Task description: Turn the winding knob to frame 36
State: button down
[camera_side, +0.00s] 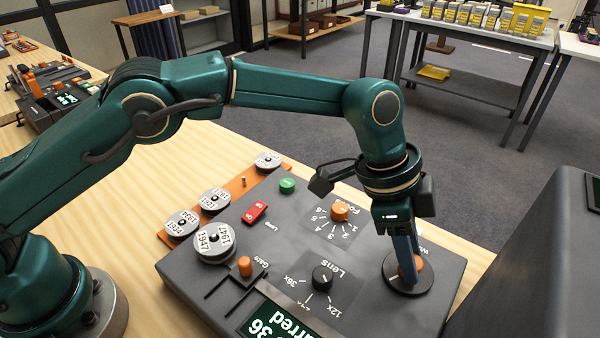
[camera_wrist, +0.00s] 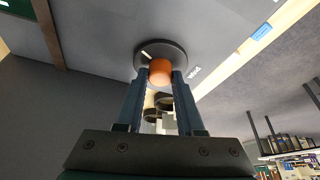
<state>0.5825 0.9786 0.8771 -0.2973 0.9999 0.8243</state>
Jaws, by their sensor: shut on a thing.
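The winding knob is an orange grip (camera_side: 417,263) on a dark round disc (camera_side: 408,287) with a pale mark, at the right of the grey panel. My gripper (camera_side: 406,268) points down over it, shut on the orange grip. In the wrist view the orange grip (camera_wrist: 160,74) sits between my two fingertips, with the disc (camera_wrist: 160,49) behind it.
The panel (camera_side: 350,260) also carries an orange focus knob (camera_side: 340,211), a black lens knob (camera_side: 322,277), a red switch (camera_side: 255,212), a green button (camera_side: 287,185) and an orange gate lever (camera_side: 245,266). Labelled reels (camera_side: 214,243) lie at its left. A dark housing (camera_side: 540,260) stands close at right.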

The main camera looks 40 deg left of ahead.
aim_at(390, 263)
dwell(0.3)
jog(key=c, duration=0.5)
grip_release()
jog(key=shift+v, duration=2.6)
jog(key=shift+w, duration=0.1)
